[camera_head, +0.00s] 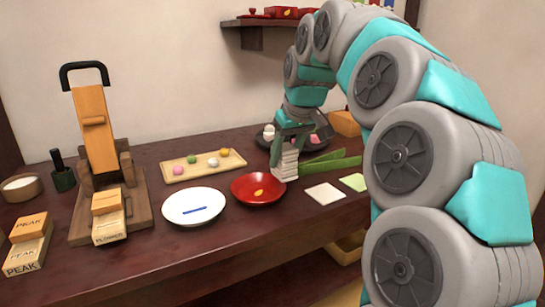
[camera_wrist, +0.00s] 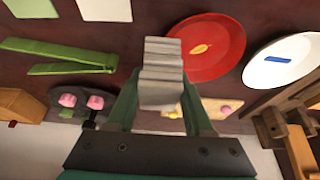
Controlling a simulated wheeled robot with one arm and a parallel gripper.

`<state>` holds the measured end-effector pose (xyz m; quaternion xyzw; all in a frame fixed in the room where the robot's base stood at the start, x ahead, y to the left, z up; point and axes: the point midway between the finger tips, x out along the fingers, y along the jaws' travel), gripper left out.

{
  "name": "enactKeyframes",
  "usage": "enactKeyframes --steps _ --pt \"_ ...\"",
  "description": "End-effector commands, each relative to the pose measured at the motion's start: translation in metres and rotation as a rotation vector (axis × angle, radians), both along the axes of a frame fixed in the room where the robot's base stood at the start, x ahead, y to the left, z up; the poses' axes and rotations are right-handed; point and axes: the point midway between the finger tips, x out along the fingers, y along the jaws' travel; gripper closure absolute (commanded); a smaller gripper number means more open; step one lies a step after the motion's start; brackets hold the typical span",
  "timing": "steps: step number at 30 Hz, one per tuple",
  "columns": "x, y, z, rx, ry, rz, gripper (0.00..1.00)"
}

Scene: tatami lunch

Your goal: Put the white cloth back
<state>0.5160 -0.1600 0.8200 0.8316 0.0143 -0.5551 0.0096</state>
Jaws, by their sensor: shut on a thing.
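The white cloth (camera_head: 285,165) looks like a pale, layered, folded bundle. My gripper (camera_head: 290,146) is shut on it and holds it upright beside the red dish (camera_head: 258,188), to that dish's right. In the wrist view the white cloth (camera_wrist: 162,62) sits between the two green fingers of my gripper (camera_wrist: 160,98), its ridged folds showing. It overlaps the red dish (camera_wrist: 212,50) in that view. I cannot tell whether the bundle's lower end touches the table.
A white square (camera_head: 325,193) and a green square (camera_head: 354,181) lie at the front right. Green strips (camera_head: 330,161) lie behind them. A dark tray (camera_head: 318,138) stands behind my gripper. A white plate (camera_head: 194,206) and a wooden board with sweets (camera_head: 203,165) are to the left.

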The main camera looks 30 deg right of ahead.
Motion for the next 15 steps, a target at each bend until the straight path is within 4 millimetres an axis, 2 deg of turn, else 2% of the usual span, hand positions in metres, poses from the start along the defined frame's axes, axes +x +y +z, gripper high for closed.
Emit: enactKeyframes --steps 1,9,15 --pt "0.011 -0.001 -0.002 0.000 0.003 0.001 1.00" --pt "0.056 -0.009 -0.004 -0.001 -0.002 0.000 1.00" --pt "0.081 -0.013 -0.007 0.000 -0.001 -0.001 1.00"
